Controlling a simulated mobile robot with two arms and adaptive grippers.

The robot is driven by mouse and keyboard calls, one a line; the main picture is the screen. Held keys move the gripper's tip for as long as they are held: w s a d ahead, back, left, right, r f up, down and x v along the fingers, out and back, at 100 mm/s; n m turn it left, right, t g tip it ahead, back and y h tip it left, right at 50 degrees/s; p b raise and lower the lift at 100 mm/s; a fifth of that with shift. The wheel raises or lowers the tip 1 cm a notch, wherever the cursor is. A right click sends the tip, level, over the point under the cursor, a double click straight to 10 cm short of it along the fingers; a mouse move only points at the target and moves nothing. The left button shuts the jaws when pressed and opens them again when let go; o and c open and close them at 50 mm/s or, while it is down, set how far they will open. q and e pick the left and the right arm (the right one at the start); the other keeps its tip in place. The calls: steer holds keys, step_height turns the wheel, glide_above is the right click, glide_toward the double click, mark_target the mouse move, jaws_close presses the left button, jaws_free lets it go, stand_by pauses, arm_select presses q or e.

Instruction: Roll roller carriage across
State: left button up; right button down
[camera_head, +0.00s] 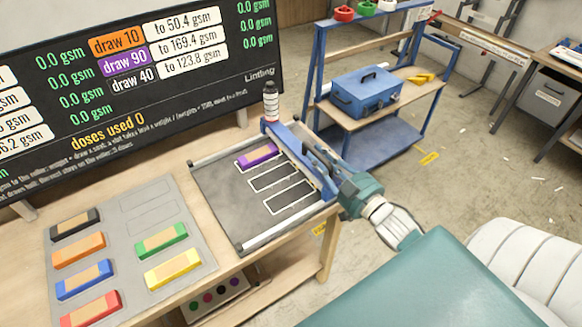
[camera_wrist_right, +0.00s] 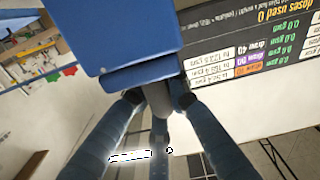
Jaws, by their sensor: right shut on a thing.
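The roller carriage (camera_head: 285,150) is a blue bar spanning the grey bed (camera_head: 217,207) at its right end, between two pale side rails. My right gripper (camera_head: 322,165) reaches it from the right and is shut on its handle. In the right wrist view the fingers (camera_wrist_right: 160,105) close around a grey handle under the blue carriage body (camera_wrist_right: 135,40). A purple block (camera_head: 257,155) lies in the top slot of the bed, left of the carriage. Two white-outlined slots below it look empty. My left gripper is not in view.
A grey mat (camera_head: 130,215) at left holds several coloured blocks. A scoreboard (camera_head: 140,85) stands behind the table, reading "doses used 0". A blue shelf with a toolbox (camera_head: 362,93) stands behind my right arm.

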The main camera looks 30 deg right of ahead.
steer(key=d, duration=0.6)
steer(key=shift+w+d+r, duration=0.25)
steer(key=shift+d+r, duration=0.1)
steer(key=shift+r, duration=0.1)
steer(key=c, duration=1.8)
jaws_free()
steer(key=shift+c, duration=0.2)
steer(key=shift+o, duration=0.6)
steer(key=shift+s+f, duration=0.2)
steer(key=shift+f, duration=0.05)
steer(key=s, duration=1.2)
steer(key=shift+d, duration=0.3)
